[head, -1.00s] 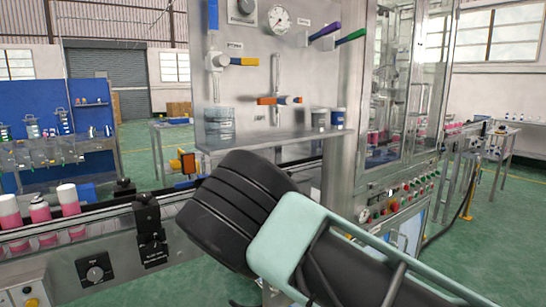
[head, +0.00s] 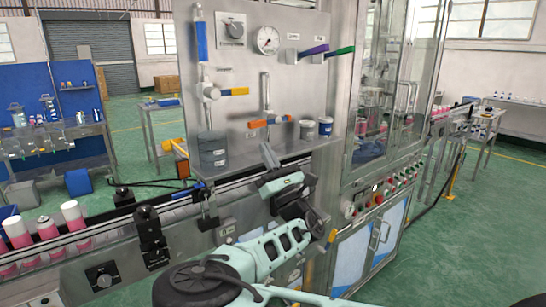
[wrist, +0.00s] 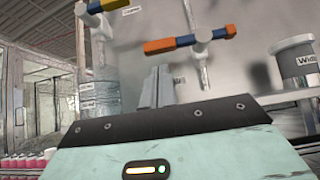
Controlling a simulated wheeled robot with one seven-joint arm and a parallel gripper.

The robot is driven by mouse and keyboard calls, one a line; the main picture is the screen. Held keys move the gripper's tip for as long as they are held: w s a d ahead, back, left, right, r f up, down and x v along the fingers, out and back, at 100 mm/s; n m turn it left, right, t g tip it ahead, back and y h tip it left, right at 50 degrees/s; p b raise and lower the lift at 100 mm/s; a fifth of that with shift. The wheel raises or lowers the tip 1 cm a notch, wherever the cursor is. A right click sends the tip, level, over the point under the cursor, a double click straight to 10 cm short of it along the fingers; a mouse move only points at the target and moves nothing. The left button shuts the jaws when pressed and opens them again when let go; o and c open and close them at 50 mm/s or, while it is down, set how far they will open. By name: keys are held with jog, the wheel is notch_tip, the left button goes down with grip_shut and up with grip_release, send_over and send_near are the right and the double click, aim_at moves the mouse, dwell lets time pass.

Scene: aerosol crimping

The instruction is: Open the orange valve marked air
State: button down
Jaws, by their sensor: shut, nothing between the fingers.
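The orange valve handle (head: 258,124), with a blue middle section, lies roughly level across a vertical pipe on the steel panel. It also shows in the wrist view (wrist: 158,46), above and to the right of the fingers. Its label is too small to read. My gripper (head: 267,150) is shut and empty, pointing up just below the valve in the head view. In the wrist view my gripper (wrist: 153,86) shows its grey fingers together, apart from the handle.
A yellow-orange and blue handle (head: 234,91) is up and left; purple (head: 313,50) and green (head: 340,51) handles are up and right. Containers (head: 307,129) stand on the shelf (head: 240,163) below the valve. A conveyor with pink cans (head: 72,217) runs at left.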

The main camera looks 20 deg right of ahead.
aim_at(263, 121)
jog(key=shift+p+x, duration=0.7)
jog(key=shift+x, duration=1.25)
